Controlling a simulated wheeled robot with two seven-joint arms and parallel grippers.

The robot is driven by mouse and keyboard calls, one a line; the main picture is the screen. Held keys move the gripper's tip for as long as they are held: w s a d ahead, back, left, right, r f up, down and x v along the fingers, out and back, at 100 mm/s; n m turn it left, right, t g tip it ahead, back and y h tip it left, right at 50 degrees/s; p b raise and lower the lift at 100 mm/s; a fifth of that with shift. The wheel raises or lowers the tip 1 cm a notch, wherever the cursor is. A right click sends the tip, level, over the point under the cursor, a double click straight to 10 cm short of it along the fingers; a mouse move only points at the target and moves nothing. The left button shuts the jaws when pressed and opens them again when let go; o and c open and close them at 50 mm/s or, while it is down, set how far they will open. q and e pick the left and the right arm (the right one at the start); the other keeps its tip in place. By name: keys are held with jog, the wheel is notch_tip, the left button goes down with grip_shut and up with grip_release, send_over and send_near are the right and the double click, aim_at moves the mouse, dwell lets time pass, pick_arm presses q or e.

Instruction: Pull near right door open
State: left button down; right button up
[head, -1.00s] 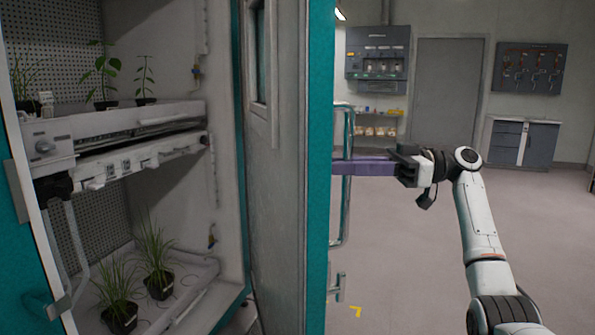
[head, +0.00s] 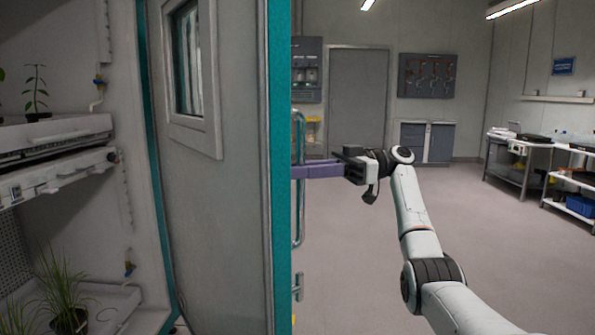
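The near right door (head: 215,215) of the growth chamber stands open, its grey inner face with a small window (head: 190,75) turned to me. Its teal edge (head: 280,200) is on the right. The metal bar handle (head: 298,225) shows just beyond that edge, on the outer side. My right gripper (head: 305,171) reaches in from the right, its purple fingers level across the handle and close together, seemingly shut on it. The fingertips are partly hidden behind the door edge. My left gripper is not in view.
The chamber's shelves (head: 55,135) with potted plants (head: 62,290) are at the left. Open floor (head: 350,270) lies right of the door. Benches (head: 520,150) stand at the far right. A grey cabinet (head: 425,141) and a closed room door (head: 358,95) are at the back.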

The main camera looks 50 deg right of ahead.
jog(key=o, duration=0.4)
jog(key=shift+s, duration=0.1)
jog(key=shift+c, duration=0.2)
jog(key=shift+d, duration=0.1)
jog(key=p+v, duration=0.1)
jog(key=v, duration=0.6)
jog(key=shift+s+p, duration=0.15)
jog(key=shift+p, duration=0.15)
jog(key=shift+d, duration=0.15)
jog(key=shift+c, duration=0.3)
